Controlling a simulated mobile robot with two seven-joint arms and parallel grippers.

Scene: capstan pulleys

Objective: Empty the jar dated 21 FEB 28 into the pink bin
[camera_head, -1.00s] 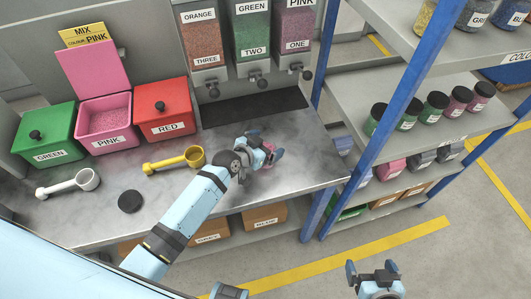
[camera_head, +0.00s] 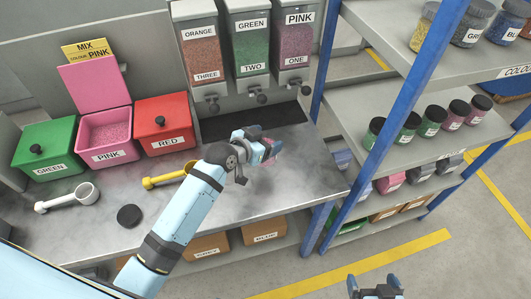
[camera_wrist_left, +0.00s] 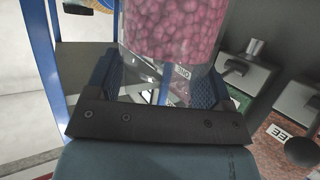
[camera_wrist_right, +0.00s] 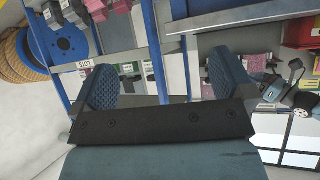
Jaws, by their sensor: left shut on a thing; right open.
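My left gripper (camera_head: 258,146) is shut on a clear jar (camera_wrist_left: 172,35) of pink beads, which fills the top of the left wrist view. My right gripper (camera_head: 375,280) is open and empty, low in the head view, over the floor.
Closed green (camera_head: 45,150) and red (camera_head: 165,125) bins flank the pink bin. A white scoop (camera_head: 75,197), a yellow scoop (camera_head: 170,177) and a black disc (camera_head: 130,216) lie on the counter. Dispensers (camera_head: 250,50) hang behind. A blue-posted shelf (camera_head: 365,150) with jars stands right.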

